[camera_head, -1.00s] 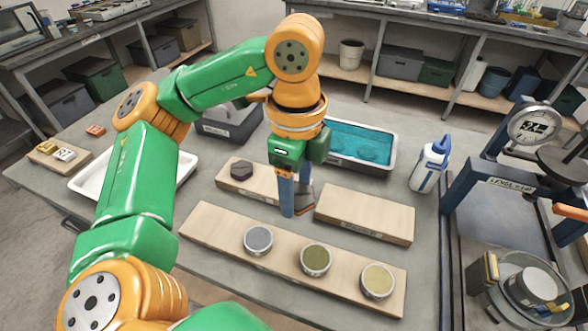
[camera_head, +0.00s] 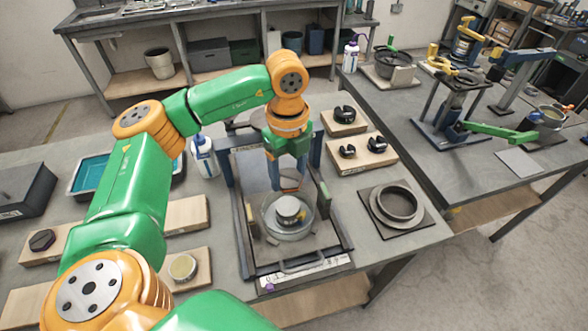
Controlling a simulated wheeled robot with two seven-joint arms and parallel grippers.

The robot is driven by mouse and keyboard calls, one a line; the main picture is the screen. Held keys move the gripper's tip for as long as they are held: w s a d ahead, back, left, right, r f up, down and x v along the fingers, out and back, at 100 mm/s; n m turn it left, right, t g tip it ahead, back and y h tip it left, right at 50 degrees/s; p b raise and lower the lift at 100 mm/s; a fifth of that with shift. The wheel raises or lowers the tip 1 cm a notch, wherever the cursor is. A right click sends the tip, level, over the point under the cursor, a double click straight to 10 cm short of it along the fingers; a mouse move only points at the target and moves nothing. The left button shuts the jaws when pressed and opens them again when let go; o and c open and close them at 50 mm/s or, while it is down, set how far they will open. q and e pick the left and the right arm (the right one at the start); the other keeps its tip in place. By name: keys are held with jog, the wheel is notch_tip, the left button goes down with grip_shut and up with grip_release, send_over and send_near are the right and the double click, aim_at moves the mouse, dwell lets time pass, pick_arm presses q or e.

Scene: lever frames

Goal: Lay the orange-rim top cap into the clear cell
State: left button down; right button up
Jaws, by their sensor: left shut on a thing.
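My left gripper (camera_head: 287,178) reaches down over the levelling frame and is shut on the orange-rim top cap (camera_head: 289,184). Only an orange edge of the cap shows between and below the fingers. The clear cell (camera_head: 308,222) is a round transparent dish standing on the frame's plate, just below and in front of the gripper. A grey cylindrical piece (camera_head: 290,209) sits inside the cell. The cap appears to be above the cell's back edge; I cannot tell whether they touch. My right gripper is not in view.
A white-and-blue bottle (camera_head: 204,157) is to the left. Boards with dark clamp-like rings (camera_head: 347,151) and a square plate with a ring (camera_head: 397,203) lie to the right.

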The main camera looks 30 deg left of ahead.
pick_arm(q)
jog(key=shift+s+a+f, duration=0.2)
jog(key=shift+a+f, duration=0.05)
jog(key=shift+f, duration=0.15)
jog(key=shift+s+a+f+b, duration=0.1)
jog(key=shift+a+f+b, duration=0.05)
jog(key=shift+f+b, duration=0.3)
jog(key=b, duration=0.4)
send_over(288, 205)
notch_tip(288, 205, down, 4)
jog(key=shift+a+f+b, duration=0.1)
jog(key=shift+f+b, duration=0.4)
jog(key=shift+f, duration=0.35)
jog(key=shift+f+b, duration=0.35)
jog(key=shift+f, duration=0.15)
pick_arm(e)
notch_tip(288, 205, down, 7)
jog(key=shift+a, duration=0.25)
pick_arm(q)
jog(key=shift+f, duration=0.15)
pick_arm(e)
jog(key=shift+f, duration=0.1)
pick_arm(q)
grip_release()
